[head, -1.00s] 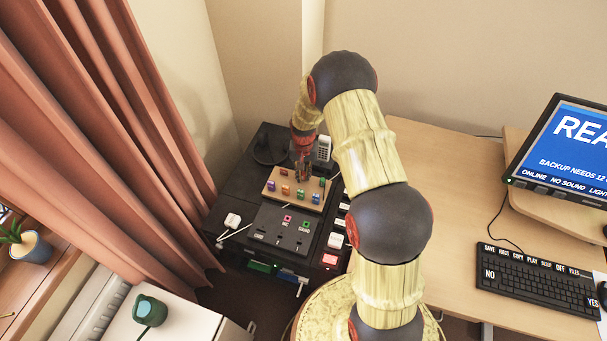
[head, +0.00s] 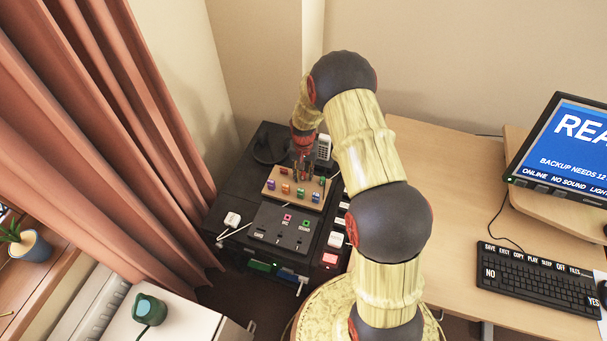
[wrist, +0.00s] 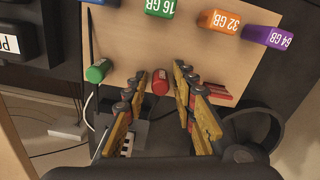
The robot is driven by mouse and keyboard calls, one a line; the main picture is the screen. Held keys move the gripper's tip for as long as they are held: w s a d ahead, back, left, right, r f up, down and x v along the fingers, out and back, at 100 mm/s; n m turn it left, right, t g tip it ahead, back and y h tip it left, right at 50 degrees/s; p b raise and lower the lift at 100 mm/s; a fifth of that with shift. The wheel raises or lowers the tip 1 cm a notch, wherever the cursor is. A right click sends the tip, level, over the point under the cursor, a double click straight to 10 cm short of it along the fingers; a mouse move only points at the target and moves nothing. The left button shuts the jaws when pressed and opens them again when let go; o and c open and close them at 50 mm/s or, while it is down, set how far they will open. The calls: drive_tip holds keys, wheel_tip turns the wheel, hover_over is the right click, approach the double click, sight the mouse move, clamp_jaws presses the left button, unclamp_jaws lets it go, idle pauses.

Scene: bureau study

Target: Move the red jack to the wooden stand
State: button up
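The red jack (wrist: 160,82) is a short red cylinder, seen end-on between the two fingers of my gripper (wrist: 161,78) in the wrist view. A gap shows on each side of it, so the fingers look open around it. The wooden stand (wrist: 125,60) is a light board behind it. I cannot tell whether the jack is seated in the stand or just above it. In the head view my gripper (head: 303,176) is low over the back of the wooden stand (head: 270,189), and the red jack cannot be made out clearly there.
A green jack (wrist: 97,71) is at the stand's left edge in the wrist view. Labelled orange (wrist: 220,24) and purple (wrist: 268,37) sticks, among several, stand on the board. Headphones (wrist: 252,128) lie at the right. A black panel (head: 284,226) sits in front of the stand.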

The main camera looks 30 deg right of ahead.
sight(303, 173)
drive_tip(key=shift+o, duration=0.6)
drive_tip(key=shift+r, duration=0.1)
drive_tip(key=shift+r, duration=0.25)
wheel_tip(303, 173, up, 11)
drive_tip(key=shift+r, duration=0.15)
